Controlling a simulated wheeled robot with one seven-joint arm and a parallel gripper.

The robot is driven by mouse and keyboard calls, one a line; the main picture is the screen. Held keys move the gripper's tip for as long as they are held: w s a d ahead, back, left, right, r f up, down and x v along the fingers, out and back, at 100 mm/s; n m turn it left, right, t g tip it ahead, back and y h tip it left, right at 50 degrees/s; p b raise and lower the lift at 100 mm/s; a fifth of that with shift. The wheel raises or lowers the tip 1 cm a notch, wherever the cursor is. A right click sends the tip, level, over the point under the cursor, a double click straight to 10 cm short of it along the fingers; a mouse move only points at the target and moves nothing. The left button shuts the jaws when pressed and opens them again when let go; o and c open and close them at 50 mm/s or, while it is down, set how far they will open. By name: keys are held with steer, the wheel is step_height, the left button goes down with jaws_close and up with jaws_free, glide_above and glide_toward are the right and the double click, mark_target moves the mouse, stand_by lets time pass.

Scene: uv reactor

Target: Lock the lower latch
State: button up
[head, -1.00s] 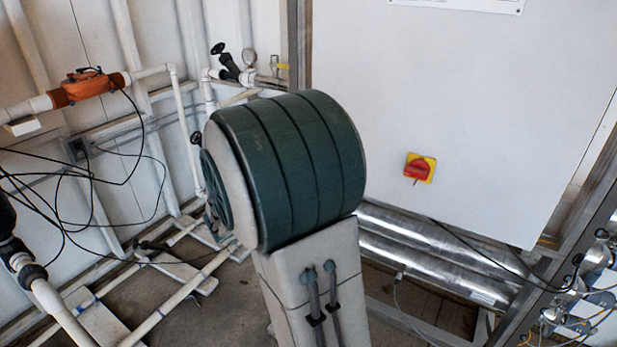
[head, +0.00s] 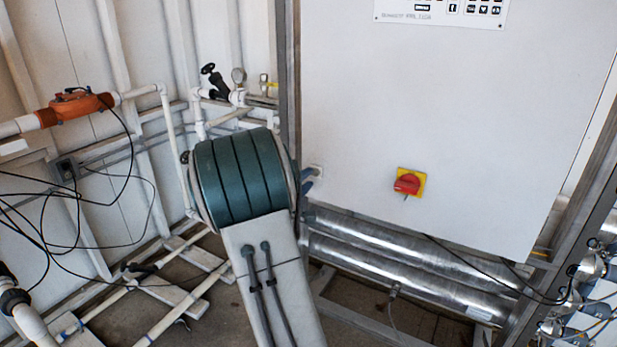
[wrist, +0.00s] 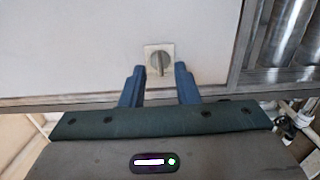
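The lower latch (wrist: 158,60) is a grey knob on a pale square plate on the white cabinet door. In the wrist view its handle points down the picture, towards the door's near edge. In the head view its plate (head: 317,170) shows small at the door's lower left edge, partly covered by my fingers. My gripper (wrist: 159,69) is open, with one blue finger on each side of the knob in the wrist view. Contact with the knob cannot be told. In the head view my gripper (head: 309,180) is mostly hidden behind my green wrist.
A red switch on a yellow plate (head: 408,183) sits on the cabinet door (head: 450,110). Silver pipes (head: 400,262) run below the door. A metal frame post (head: 286,70) stands at its left edge. White pipes and a black-handled valve (head: 215,80) are behind my arm.

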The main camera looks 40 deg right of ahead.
steer(key=shift+x, duration=0.9)
steer(key=shift+c, duration=0.3)
jaws_close()
